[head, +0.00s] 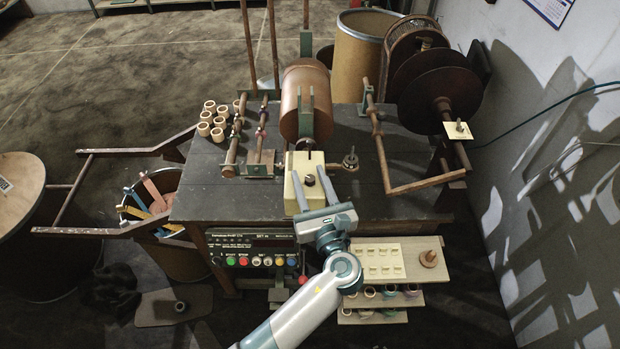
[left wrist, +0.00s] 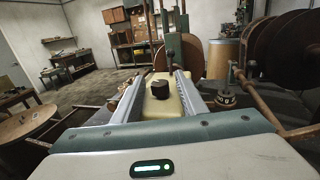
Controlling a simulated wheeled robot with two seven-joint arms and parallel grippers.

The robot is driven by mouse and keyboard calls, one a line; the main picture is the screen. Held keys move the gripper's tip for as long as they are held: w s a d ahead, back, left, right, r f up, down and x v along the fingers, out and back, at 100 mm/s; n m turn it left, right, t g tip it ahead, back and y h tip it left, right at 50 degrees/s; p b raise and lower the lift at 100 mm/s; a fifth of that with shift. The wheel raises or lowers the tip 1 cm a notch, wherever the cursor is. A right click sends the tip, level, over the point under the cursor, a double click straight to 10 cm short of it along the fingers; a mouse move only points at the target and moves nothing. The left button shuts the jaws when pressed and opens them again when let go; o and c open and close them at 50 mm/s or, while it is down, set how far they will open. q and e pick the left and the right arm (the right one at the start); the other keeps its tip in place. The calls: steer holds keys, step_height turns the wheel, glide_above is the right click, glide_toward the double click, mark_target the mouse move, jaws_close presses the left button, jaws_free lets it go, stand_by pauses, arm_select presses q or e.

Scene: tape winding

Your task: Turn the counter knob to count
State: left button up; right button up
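The counter is a pale yellow box (head: 291,205) on the dark bench, with a small dark knob (head: 309,180) on its top. My left gripper (head: 309,171) is open over the box, its two grey fingers on either side of the knob with gaps. In the left wrist view the dark knob (left wrist: 160,89) stands between the fingers, on the yellow box (left wrist: 165,107). Whether the fingers reach down to the knob's height is hard to tell. My right gripper is not in view.
Pale rings (head: 213,120) sit at the bench's back left. A control panel (head: 250,250) with coloured buttons is on the bench front. Large dark discs (head: 440,90) stand at the right.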

arm_select(q)
steer(key=shift+s, duration=0.1)
steer(key=shift+s+d, duration=0.25)
steer(key=shift+s, duration=0.35)
steer(key=v, duration=1.6)
steer(key=shift+p, duration=0.3)
steer(key=shift+a, duration=0.1)
